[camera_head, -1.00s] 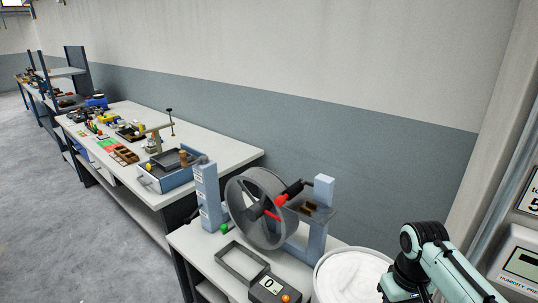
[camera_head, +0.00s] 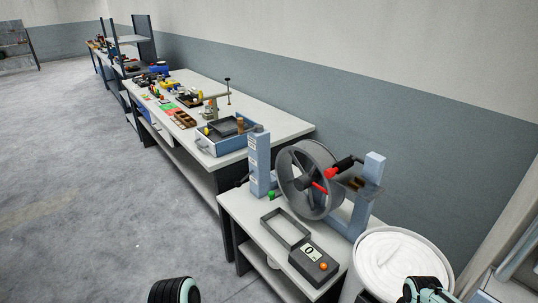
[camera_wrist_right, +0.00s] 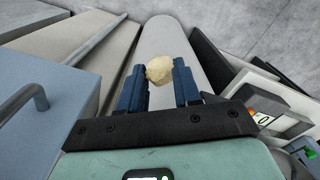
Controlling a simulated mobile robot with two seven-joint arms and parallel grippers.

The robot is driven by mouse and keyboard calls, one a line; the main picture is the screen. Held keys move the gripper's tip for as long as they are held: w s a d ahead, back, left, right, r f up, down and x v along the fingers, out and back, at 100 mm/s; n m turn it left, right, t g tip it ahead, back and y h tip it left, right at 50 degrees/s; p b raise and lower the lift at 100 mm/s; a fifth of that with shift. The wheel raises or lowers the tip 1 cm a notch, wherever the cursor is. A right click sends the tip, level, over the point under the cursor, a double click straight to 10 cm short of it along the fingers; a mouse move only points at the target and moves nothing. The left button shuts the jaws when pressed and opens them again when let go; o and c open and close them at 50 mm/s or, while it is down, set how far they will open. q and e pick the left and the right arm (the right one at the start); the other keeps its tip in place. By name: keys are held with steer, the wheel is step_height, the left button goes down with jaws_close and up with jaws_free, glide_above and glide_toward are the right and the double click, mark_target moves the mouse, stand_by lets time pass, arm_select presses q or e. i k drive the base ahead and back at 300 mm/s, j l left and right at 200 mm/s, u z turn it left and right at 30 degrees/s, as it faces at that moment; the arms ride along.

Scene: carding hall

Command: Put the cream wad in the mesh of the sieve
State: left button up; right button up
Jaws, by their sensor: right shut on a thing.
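The cream wad (camera_wrist_right: 159,68) is a small, rough, pale lump between the dark blue fingers of my right gripper (camera_wrist_right: 161,74) in the right wrist view. The fingers are shut on it near their tips. In the head view only part of my right arm shows at the lower right, and its gripper is hidden. My left gripper is not in view; a piece of my left arm shows at the bottom left. I cannot tell for sure which thing is the sieve; a dark shallow tray (camera_head: 229,126) on a blue box on the farther bench may be it.
The near bench (camera_head: 240,205) carries a grey wheel (camera_head: 308,180) with a red handle, an empty grey rectangular frame (camera_head: 284,228) and a grey box with a "0" display (camera_head: 313,262). A round white tub (camera_head: 400,262) stands at right. Open floor (camera_head: 90,190) lies left.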

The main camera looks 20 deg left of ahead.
mark_target(228, 127)
steer(key=k+u, duration=0.25)
steer(key=k+j+u, duration=0.1)
steer(key=k+u, duration=0.15)
steer(key=j+u, duration=0.1)
steer(key=u, duration=1.35)
steer(key=i+l, duration=0.15)
steer(key=i, duration=0.2)
steer(key=i+l+u, duration=0.1)
steer(key=i, duration=0.25)
steer(key=i+l, duration=0.45)
steer(key=i, duration=0.5)
steer(key=i+l, duration=0.15)
steer(key=i, duration=1.9)
steer(key=i+j+z, duration=0.1)
steer(key=i+z, duration=0.25)
steer(key=i+j+z, duration=0.2)
steer(key=i+z, duration=0.25)
steer(key=z, duration=1.4)
